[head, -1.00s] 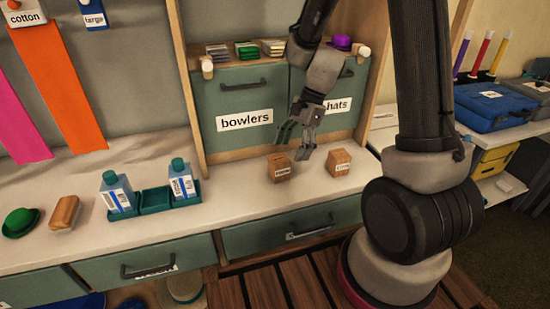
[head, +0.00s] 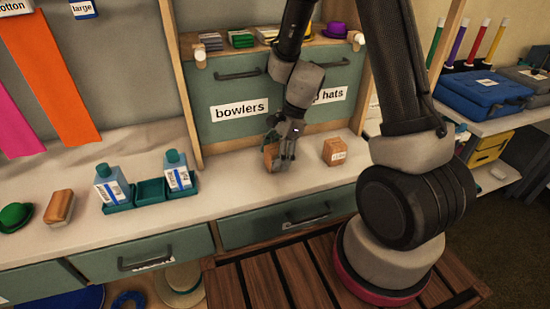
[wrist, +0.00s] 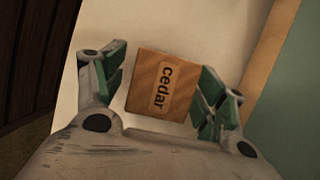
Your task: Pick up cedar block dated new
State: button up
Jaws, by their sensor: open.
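Two small wooden blocks stand on the white counter. The left block (head: 271,156) is partly hidden by my gripper in the head view. In the wrist view this block (wrist: 146,80) shows a label reading "cedar" and sits between my open fingers, with a small gap to the right finger. My gripper (head: 280,149) is low over it; its green-padded fingers also show in the wrist view (wrist: 163,88). The right block (head: 334,151) stands apart, with a white label too small to read. I cannot see a date on either block.
To the left are a teal tray (head: 150,191) with two bottles, a brush (head: 60,207) and a green hat (head: 15,217). The counter (head: 232,187) between tray and blocks is clear.

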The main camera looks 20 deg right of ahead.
jog(key=c, duration=1.1)
